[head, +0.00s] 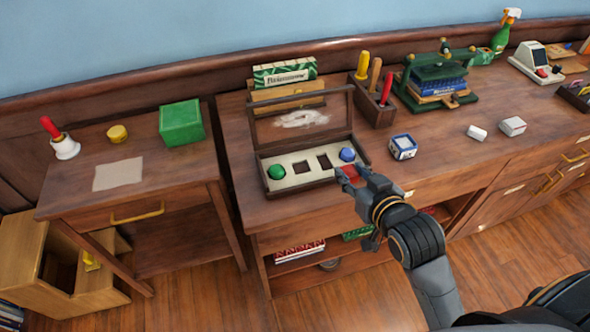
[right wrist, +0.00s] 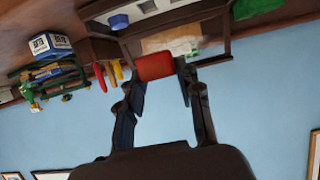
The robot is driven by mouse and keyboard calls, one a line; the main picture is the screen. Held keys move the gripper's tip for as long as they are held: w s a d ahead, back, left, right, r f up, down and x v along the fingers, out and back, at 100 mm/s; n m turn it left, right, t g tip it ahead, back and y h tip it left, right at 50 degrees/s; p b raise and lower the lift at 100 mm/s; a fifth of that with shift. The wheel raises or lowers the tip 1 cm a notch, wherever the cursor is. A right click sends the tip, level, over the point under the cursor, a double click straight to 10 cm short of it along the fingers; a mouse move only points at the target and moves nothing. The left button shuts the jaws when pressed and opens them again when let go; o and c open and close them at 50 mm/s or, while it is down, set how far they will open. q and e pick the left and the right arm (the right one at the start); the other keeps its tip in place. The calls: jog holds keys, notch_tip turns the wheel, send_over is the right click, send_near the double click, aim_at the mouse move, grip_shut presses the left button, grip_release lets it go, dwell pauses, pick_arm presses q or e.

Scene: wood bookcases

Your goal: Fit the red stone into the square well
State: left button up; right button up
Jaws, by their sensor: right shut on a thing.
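The red stone (head: 349,171) is held in my right gripper (head: 352,176), at the front right corner of an open wooden box. It also shows as a red block (right wrist: 155,66) between both fingers in the right wrist view. The box (head: 297,187) has a raised lid and a cream panel (head: 312,174). A green stone (head: 276,172) sits at the panel's left and a blue stone (head: 347,154) at its right. Between them are two empty dark wells, a left one (head: 301,167) and a right one (head: 323,162); both look roughly square. My left gripper is out of view.
A blue and white box (head: 403,146) stands right of the wooden box. A tool holder (head: 372,108) and a green press (head: 437,80) stand behind. The raised lid (head: 303,122) borders the panel's back. The desk in front of the wooden box is mostly clear.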

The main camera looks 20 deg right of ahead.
jog(key=shift+w+d+r, duration=0.9)
jog(key=shift+w+r, duration=0.15)
jog(key=shift+w, duration=0.15)
jog(key=w, duration=0.1)
send_over(303, 173)
jog(key=f, duration=0.8)
jog(key=shift+s+d+f, duration=0.15)
jog(key=shift+s+f, duration=0.1)
jog(key=shift+f, duration=0.1)
jog(key=shift+w+f, duration=0.1)
jog(key=shift+f, duration=0.05)
jog(key=f, duration=0.3)
jog(key=shift+w+a, duration=0.15)
jog(key=shift+a, duration=0.1)
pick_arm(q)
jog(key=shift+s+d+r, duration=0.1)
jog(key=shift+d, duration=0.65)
pick_arm(e)
jog(key=shift+f, duration=0.3)
